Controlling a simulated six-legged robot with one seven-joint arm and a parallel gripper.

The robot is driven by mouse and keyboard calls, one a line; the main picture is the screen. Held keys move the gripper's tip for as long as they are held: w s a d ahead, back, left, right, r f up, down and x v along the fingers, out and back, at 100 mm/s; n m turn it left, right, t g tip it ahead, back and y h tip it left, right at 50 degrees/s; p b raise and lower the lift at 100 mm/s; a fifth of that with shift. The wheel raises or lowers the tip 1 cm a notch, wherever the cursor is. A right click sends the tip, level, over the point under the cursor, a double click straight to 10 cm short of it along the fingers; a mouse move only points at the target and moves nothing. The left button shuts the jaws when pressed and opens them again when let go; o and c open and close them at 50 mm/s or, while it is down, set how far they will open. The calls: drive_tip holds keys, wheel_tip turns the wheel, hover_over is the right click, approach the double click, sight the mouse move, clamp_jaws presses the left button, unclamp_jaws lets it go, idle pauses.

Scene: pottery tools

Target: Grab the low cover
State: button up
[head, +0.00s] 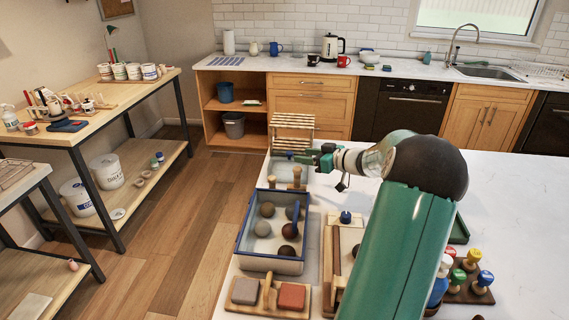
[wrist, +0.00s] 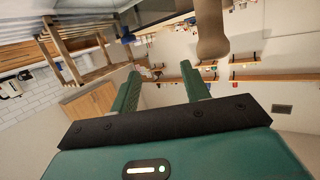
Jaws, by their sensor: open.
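My gripper (head: 308,157) is stretched over the far left of the white counter, near a slatted wooden rack (head: 293,127). In the wrist view, its two green fingers (wrist: 160,85) stand apart with nothing between them. Two small wooden knob-like pieces stand below and in front of it, a left one (head: 272,181) and a right one (head: 297,176). A brown rounded piece (wrist: 212,35) shows close up in the wrist view, beyond the fingertips and to the right. No piece can be told for sure as the low cover.
A blue-rimmed tray of clay balls (head: 240,243) sits nearer on the counter. In front of it is a wooden holder (head: 265,308) with coloured blocks. Knobbed stamps (head: 481,283) stand at the right. The counter's right side is largely clear.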

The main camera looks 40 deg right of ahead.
drive_tip(key=h, duration=0.1)
approach(292, 154)
drive_tip(key=shift+m+t, duration=0.3)
drive_tip(key=shift+t, duration=0.1)
drive_tip(key=x, duration=0.6)
drive_tip(key=shift+w+a+f, duration=0.1)
drive_tip(key=shift+w+f, duration=0.05)
drive_tip(key=shift+w, duration=0.15)
drive_tip(key=x, duration=0.4)
drive_tip(key=shift+w+f, duration=0.25)
drive_tip(key=shift+f, duration=0.05)
clamp_jaws()
